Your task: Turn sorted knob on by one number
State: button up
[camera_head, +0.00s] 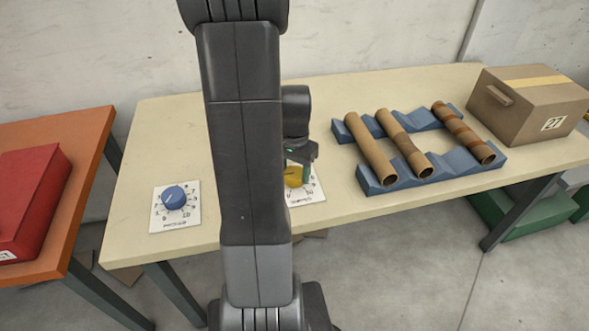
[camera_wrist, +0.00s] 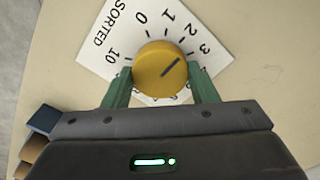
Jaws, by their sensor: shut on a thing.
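The yellow sorted knob (camera_head: 293,177) stands on its white dial plate (camera_head: 312,193) near the table's front edge, partly hidden by my arm. In the wrist view, the knob (camera_wrist: 158,72) sits between the two green fingers of my gripper (camera_wrist: 161,82), which is shut on its sides. The plate (camera_wrist: 107,42) reads SORTED, with 0, 1, 2, 3 and 10 legible. The knob's dark pointer line aims up and right, roughly between 2 and 3; the exact mark is hard to tell.
A blue knob (camera_head: 174,197) on a similar plate (camera_head: 161,219) stands to the left. A blue rack (camera_head: 400,181) with brown tubes (camera_head: 371,147) and a cardboard box (camera_head: 527,107) stand to the right. A red case (camera_head: 30,200) lies on an orange table (camera_head: 77,150).

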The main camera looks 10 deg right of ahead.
aim_at(294, 173)
jog(key=o, duration=1)
notch_tip(294, 173, up, 14)
jog(key=shift+f+p, duration=0.1)
jog(key=shift+p, duration=0.85)
jog(key=shift+f, duration=0.1)
notch_tip(294, 173, down, 14)
jog(key=shift+r+b, duration=0.1)
jog(key=shift+b, duration=0.85)
jog(key=shift+r, duration=0.1)
